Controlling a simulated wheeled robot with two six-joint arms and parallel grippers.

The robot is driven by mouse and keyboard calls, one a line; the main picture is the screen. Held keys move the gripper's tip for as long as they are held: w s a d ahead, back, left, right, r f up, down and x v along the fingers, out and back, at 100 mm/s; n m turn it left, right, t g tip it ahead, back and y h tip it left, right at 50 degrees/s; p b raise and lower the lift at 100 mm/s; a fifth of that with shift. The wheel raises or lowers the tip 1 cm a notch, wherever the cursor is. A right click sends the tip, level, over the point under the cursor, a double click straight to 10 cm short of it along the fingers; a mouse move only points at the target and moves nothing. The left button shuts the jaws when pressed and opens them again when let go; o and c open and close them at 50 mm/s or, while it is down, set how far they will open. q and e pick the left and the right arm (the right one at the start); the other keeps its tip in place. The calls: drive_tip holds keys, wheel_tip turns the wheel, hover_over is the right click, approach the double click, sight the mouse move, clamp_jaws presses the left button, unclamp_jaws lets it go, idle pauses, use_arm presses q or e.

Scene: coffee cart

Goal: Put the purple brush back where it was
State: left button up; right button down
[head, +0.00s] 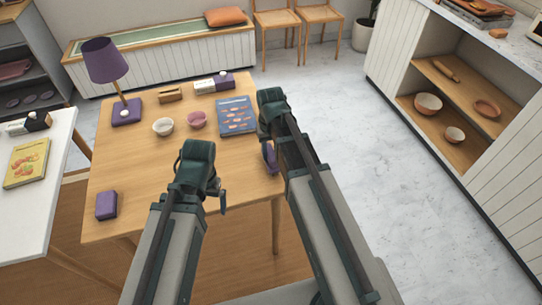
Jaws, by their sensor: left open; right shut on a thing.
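A purple thing (270,157), seemingly the purple brush, shows at the left side of my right gripper (267,132). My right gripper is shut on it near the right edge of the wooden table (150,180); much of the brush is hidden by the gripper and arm. My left gripper (199,182) is open and empty over the front middle of the table.
A purple lamp (105,62), white bowl (163,127), pink bowl (197,120) and blue book (236,116) stand toward the back. A purple block (106,205) lies front left. The table's middle is clear. Open shelves (465,115) stand right.

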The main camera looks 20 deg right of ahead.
sight(270, 152)
drive_tip(key=shift+r, duration=0.1)
drive_tip(key=c, duration=1)
unclamp_jaws()
drive_tip(key=shift+f, duration=0.2)
drive_tip(key=o, duration=0.4)
drive_tip(key=shift+r, duration=0.2)
wheel_tip(270, 152, up, 12)
drive_tip(key=p, duration=1.2)
drive_tip(key=s+a+n, duration=0.1)
drive_tip(key=s+a, duration=0.2)
drive_tip(key=s, duration=0.1)
drive_tip(key=s+a+n, duration=0.1)
drive_tip(key=s+a, duration=0.3)
drive_tip(key=s, duration=0.1)
drive_tip(key=s+a+n+h, duration=0.1)
drive_tip(key=s+a, duration=0.2)
drive_tip(key=s, duration=0.2)
drive_tip(key=shift+s+a, duration=0.15)
drive_tip(key=shift+a, duration=0.1)
